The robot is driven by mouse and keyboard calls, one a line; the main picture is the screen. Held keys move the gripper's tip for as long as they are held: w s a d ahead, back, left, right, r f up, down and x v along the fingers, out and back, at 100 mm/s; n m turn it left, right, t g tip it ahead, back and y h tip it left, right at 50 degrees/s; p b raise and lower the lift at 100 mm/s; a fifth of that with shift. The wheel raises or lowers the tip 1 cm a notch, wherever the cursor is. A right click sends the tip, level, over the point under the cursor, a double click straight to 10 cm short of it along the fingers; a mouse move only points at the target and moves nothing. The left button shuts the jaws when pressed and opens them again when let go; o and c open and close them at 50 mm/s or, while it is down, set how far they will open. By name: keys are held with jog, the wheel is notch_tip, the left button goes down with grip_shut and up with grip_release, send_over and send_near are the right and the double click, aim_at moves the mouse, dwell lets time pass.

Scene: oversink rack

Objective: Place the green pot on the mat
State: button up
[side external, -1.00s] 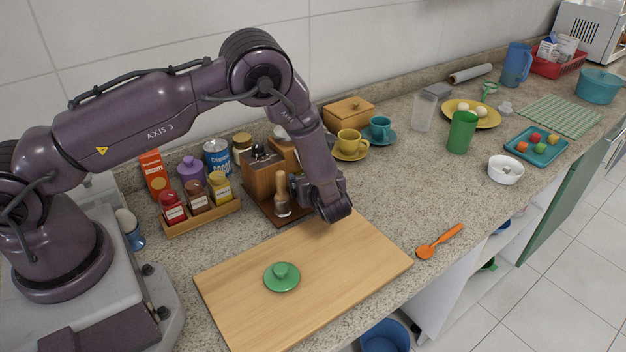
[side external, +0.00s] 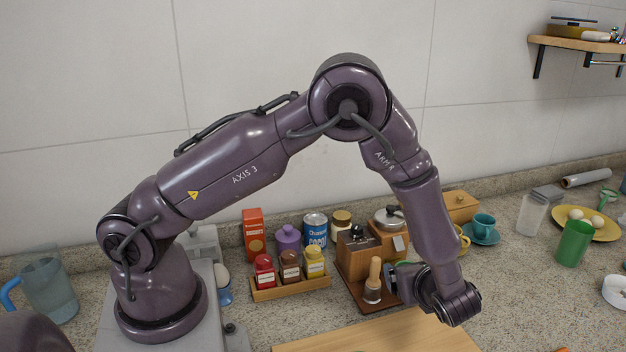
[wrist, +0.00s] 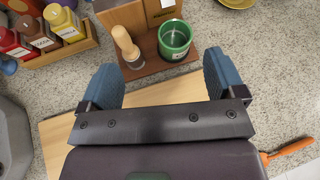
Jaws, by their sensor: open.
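A green pot (wrist: 175,38), round and open at the top with a pale label, stands on a brown wooden stand (wrist: 155,65) in the wrist view. In the side external view it is mostly hidden behind my gripper (side external: 452,305). My gripper also shows in the wrist view (wrist: 158,80); its two blue fingers are wide apart with nothing between them. The pot is ahead of the fingers, nearer the right one, and apart from them. The mat is outside both current views.
A wooden pestle-like tool (wrist: 126,44) stands left of the pot. A wooden block (side external: 387,240) is behind it. A spice rack (side external: 290,288) stands to the left. A cutting board (side external: 390,335) lies in front, with an orange spoon (wrist: 290,148) to its right.

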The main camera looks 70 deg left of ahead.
jog(key=s+a+r+n+g+h, duration=0.1)
jog(key=s+a+r+n+h, duration=0.15)
jog(key=s+r+n, duration=0.4)
jog(key=s+a+r+n+g+h, duration=0.1)
jog(key=s+r+n+g+h, duration=0.2)
jog(key=r, duration=0.6)
jog(key=s+d+r+n+t+h, duration=0.2)
jog(key=s+r+n+t+h, duration=0.4)
jog(key=s+n, duration=0.4)
jog(key=shift+s+d+r, duration=0.25)
jog(key=shift+s+r, duration=0.55)
jog(key=shift+s, duration=0.3)
